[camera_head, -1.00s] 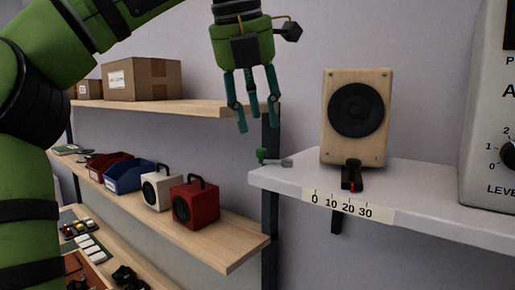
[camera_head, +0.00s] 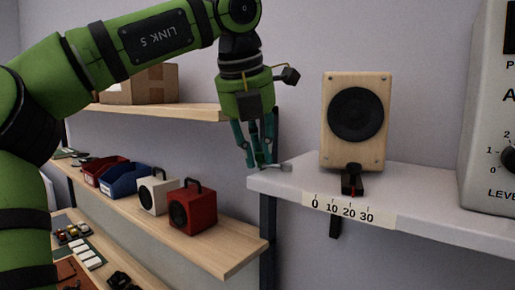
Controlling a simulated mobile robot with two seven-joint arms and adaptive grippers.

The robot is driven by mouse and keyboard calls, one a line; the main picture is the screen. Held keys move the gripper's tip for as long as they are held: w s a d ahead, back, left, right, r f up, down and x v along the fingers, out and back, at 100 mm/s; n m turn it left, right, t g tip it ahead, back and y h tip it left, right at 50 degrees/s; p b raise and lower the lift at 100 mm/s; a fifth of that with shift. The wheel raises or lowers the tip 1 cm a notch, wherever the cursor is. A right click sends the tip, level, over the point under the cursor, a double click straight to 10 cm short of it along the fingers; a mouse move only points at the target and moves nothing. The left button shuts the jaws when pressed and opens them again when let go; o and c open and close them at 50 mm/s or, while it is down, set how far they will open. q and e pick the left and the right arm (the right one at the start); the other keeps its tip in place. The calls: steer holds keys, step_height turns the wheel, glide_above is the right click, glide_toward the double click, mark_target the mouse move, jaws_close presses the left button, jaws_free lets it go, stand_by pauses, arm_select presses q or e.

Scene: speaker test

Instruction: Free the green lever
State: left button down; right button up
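The green lever (camera_head: 261,158) is small, on a grey metal fitting (camera_head: 281,168) at the left end of the white shelf (camera_head: 420,192). My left gripper (camera_head: 260,161) points down over it, with its teal fingers around or just in front of the lever. The fingers hide most of the lever. I cannot tell whether they touch it or are closed on it. A wooden speaker (camera_head: 339,150) stands upright on the white shelf, with a black clamp (camera_head: 352,182) bearing a red mark at its front. My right gripper is not in view.
A scale strip (camera_head: 322,205) marked 0 to 30 runs along the shelf's front edge. A large grey device (camera_head: 482,130) stands at the right. A wooden shelf at the left holds a red speaker (camera_head: 205,212), a white speaker (camera_head: 146,197) and bins. A cardboard box (camera_head: 155,85) sits above.

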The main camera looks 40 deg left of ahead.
arm_select(q)
steer(key=shift+w+a+r+m+p, duration=0.15)
steer(key=shift+w+r+m+p, duration=0.1)
steer(key=shift+m+p, duration=0.5)
steer(key=shift+w+a+f+m+h+p, duration=0.1)
steer(key=shift+w+a+m+h+p, duration=0.05)
steer(key=shift+m+h+p, duration=0.25)
steer(key=c, duration=1.2)
jaws_free()
steer(key=shift+w+f, duration=0.1)
steer(key=shift+w, duration=0.05)
